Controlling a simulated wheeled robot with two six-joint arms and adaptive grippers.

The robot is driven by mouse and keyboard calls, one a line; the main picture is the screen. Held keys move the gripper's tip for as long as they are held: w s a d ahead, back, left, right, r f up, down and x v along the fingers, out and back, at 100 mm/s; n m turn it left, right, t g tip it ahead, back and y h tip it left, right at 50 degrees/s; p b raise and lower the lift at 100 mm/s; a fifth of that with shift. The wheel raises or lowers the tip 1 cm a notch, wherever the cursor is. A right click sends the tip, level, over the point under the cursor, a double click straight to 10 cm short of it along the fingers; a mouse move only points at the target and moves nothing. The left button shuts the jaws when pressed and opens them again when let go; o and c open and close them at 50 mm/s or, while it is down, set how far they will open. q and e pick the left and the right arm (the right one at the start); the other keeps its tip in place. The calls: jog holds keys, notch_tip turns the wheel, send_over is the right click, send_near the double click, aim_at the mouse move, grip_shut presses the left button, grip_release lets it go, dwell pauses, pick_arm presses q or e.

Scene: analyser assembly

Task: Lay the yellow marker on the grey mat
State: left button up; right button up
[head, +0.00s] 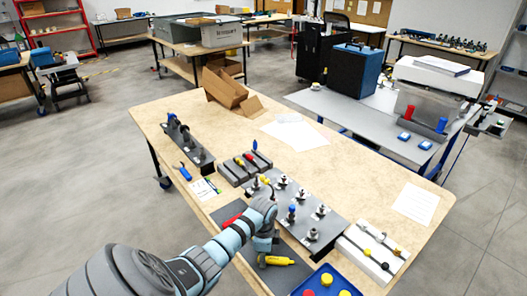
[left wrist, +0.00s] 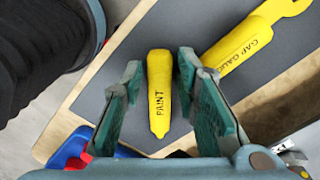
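The yellow marker, labelled PAINT (left wrist: 159,95), lies flat on the grey mat (left wrist: 110,75) in the left wrist view. My left gripper (left wrist: 158,80) is open, its green-padded fingers on either side of the marker with visible gaps; the marker is not gripped. In the head view my left gripper (head: 266,246) is low over the grey mat (head: 283,279), beside a yellow tool (head: 278,261); from that view alone I cannot tell which tool it is. A yellow gap gauge (left wrist: 240,45) lies on the mat just right of the fingers. My right gripper is not in view.
A blue tray (head: 343,271) with red and yellow parts stands close to the mat's right end. A grey plate with several upright fittings (head: 325,210) lies behind the gripper. The table's back (head: 180,105) holds papers and an open cardboard box (head: 224,88).

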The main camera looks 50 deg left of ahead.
pick_arm(q)
jog(key=shift+o, duration=0.8)
notch_tip(320, 180, up, 12)
